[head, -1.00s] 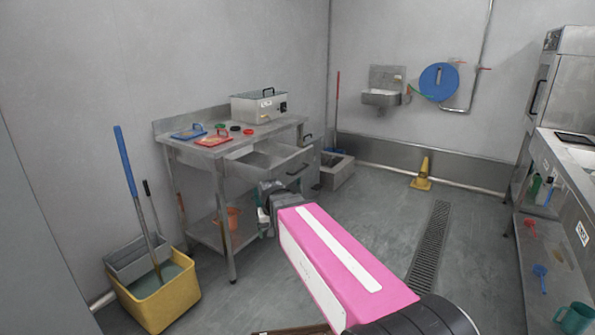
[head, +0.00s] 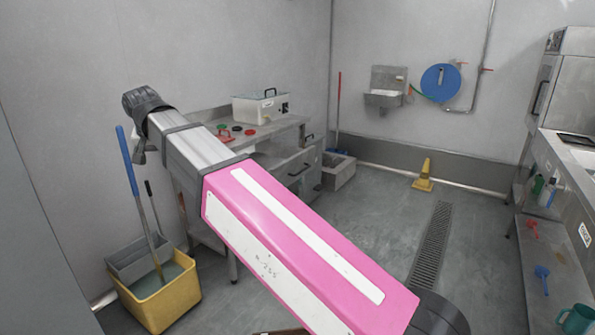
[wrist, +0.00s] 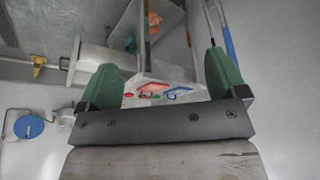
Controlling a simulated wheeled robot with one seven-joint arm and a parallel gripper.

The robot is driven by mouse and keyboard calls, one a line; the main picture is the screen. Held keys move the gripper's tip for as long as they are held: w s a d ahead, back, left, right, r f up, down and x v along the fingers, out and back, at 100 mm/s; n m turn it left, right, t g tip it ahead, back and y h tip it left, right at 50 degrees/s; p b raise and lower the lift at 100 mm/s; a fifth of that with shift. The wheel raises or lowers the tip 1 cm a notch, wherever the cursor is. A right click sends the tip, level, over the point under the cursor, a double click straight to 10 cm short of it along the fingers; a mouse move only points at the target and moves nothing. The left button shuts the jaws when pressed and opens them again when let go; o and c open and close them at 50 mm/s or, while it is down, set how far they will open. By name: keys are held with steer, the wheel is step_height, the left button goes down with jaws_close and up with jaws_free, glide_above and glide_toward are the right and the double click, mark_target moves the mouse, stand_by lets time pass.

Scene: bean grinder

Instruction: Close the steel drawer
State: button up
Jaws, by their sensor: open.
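The steel drawer (head: 296,164) is in the steel bench (head: 290,124) in the head view. It stands pulled out, its handled front facing right, and my arm hides its left part. My gripper (wrist: 163,75) shows in the wrist view with two green fingers spread apart and nothing between them. In the head view my arm reaches across the bench to the upper left, and I cannot make out the gripper there. In the wrist view the bench top with coloured items lies beyond the fingers; the drawer is hard to make out there.
A white box (head: 261,107) stands on the bench. A yellow mop bucket (head: 160,300) with a blue-handled mop (head: 127,160) is at the left. A yellow cone (head: 423,177) stands on the floor. The floor around the drain (head: 430,245) is clear.

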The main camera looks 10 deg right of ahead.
steer(key=shift+s+a+r, duration=0.2)
steer(key=shift+a+r, duration=0.05)
steer(key=shift+r, duration=0.1)
